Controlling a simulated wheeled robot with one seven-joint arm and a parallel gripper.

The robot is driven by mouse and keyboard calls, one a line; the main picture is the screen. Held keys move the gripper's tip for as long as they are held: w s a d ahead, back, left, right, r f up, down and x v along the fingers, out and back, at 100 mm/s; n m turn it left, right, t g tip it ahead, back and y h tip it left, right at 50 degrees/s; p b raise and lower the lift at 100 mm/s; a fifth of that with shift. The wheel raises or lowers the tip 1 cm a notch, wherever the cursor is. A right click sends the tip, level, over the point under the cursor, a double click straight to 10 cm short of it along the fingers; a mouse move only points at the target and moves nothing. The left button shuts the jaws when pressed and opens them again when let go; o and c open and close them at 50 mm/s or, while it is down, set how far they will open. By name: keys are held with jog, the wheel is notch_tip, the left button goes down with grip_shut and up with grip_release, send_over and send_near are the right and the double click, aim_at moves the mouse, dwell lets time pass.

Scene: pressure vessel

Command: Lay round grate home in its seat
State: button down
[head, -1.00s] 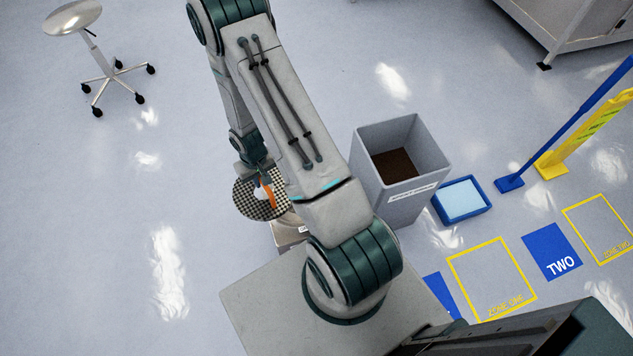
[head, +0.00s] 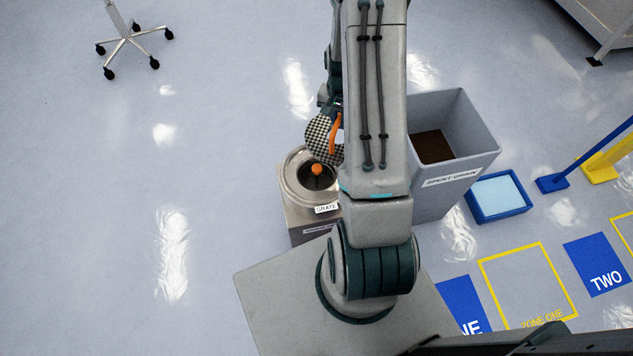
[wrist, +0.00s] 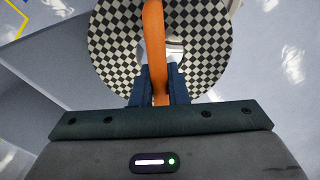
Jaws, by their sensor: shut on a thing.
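The round grate (head: 319,130) is a checkered black-and-pale disc with an orange handle (head: 334,134). My gripper (wrist: 160,92) is shut on that handle in the wrist view, where the grate (wrist: 105,45) fills the top middle. In the head view the grate hangs tilted, behind and above a round steel vessel (head: 294,180) labelled GRATE. The vessel's opening shows a dark inside with an orange knob (head: 317,169) at its middle. My arm hides the grate's right edge and the vessel's right side. I cannot tell how far the grate is above the rim.
A tall grey bin (head: 455,188) labelled SPENT GRAIN stands close to the right of the vessel. A blue tray (head: 488,214) lies beyond it, with yellow and blue floor markings (head: 597,264) nearby. The floor at the left is clear up to a wheeled stool (head: 128,40).

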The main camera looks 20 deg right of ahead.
aim_at(317, 148)
jog(key=d+b, duration=0.1)
jog(key=d+f+m+b, duration=0.1)
jog(key=s+d+m+b, duration=0.1)
jog(key=d, duration=0.1)
jog(key=shift+f, duration=0.15)
jog(key=a+f+b, duration=0.1)
jog(key=a+f, duration=0.1)
jog(key=a, duration=0.1)
jog(key=a+f+b, duration=0.1)
jog(key=a+f, duration=0.1)
jog(key=a, duration=0.2)
jog(key=a+f+b, duration=0.1)
jog(key=a+f, duration=0.1)
jog(key=a, duration=0.2)
jog(key=shift+s+a+f, duration=0.2)
jog(key=shift+s+f, duration=0.15)
jog(key=shift+f, duration=0.05)
jog(key=shift+a+f+b, duration=0.1)
jog(key=shift+f+b, duration=0.85)
jog(key=shift+f, duration=1.05)
jog(key=shift+f, duration=0.2)
jog(key=c, duration=1.4)
grip_release()
jog(key=shift+r, duration=0.1)
